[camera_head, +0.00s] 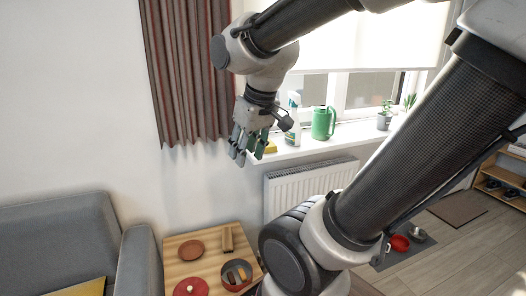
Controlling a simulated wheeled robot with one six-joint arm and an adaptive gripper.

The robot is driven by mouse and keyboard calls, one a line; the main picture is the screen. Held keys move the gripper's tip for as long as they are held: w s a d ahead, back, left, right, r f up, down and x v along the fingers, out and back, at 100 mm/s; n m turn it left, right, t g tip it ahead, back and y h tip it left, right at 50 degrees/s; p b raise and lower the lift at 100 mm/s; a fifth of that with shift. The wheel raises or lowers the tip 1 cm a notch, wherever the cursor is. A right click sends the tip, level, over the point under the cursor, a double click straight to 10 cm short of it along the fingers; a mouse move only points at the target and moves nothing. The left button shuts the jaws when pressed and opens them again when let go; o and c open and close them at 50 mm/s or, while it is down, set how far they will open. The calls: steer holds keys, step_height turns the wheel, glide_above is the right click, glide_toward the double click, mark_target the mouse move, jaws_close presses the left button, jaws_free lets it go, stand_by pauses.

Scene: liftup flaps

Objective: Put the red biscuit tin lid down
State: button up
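A round red lid with a small pale knob (190,288) lies on the wooden side table at the bottom of the picture, partly cut off by the frame edge. To its right stands a round, open, dark reddish tin (236,274) with several brown and dark pieces inside. My gripper (249,152) hangs fingers-down well above the table, in front of the wall and window sill. Its fingers look spread apart, with nothing held between them. It is far from the lid and the tin.
The side table (212,261) also bears a brown round dish (191,250) and a wooden block (227,238). A grey sofa (70,245) stands left, a radiator (305,188) behind. The sill holds a spray bottle (294,120), a green watering can (322,123) and plants.

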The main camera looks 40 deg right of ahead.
steer(key=s, duration=0.1)
steer(key=s+r, duration=0.1)
steer(key=s, duration=0.3)
steer(key=shift+s+d+r, duration=0.15)
steer(key=shift+d, duration=0.1)
stand_by(0.9)
